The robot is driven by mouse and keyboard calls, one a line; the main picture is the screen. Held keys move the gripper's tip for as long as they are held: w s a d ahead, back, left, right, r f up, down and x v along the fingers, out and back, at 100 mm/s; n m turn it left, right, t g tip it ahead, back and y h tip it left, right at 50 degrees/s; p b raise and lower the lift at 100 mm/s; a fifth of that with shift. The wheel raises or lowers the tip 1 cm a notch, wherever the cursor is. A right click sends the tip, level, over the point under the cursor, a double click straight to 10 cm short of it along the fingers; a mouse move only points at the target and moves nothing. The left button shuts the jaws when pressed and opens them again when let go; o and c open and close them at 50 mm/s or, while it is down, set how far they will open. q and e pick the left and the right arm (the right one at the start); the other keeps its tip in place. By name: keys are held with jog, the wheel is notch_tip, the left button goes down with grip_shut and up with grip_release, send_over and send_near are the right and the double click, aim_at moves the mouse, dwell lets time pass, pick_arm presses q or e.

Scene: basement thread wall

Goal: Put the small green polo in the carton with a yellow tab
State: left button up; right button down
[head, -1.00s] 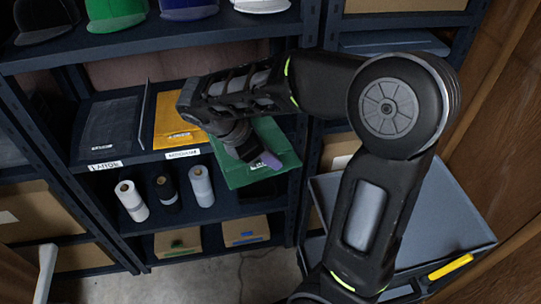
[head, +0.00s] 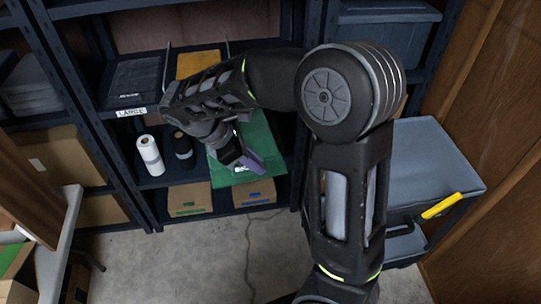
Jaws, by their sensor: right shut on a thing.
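A flat green packet (head: 262,135), which looks like the green polo, hangs in front of the shelves with a small white label near its lower edge. My right gripper (head: 242,161) is shut on it, reaching over its left and middle part and hiding some of it. Its size marking is too small to read. No carton with a yellow tab can be made out. Two brown cartons stand on the bottom shelf, one with a green mark (head: 188,199) and one with a blue mark (head: 253,193). My left gripper is not in view.
A shelf holds a dark packet (head: 133,80) above a "LARGE" label and a yellow packet (head: 197,63). Rolls (head: 151,156) stand below. A grey cart (head: 425,160) with a yellow handle is at right. A table edge (head: 62,235) is at lower left, with clear floor between.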

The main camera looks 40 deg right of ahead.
jog(key=w+a+f+m+b, duration=0.1)
jog(key=w+a+f+b, duration=0.2)
jog(key=w+a+f, duration=0.1)
jog(key=w+a+f+m+g+b, duration=0.1)
jog(key=w+a+f+b, duration=0.2)
jog(key=a+f, duration=0.4)
jog(key=shift+w+f, duration=0.4)
jog(key=shift+f, duration=0.5)
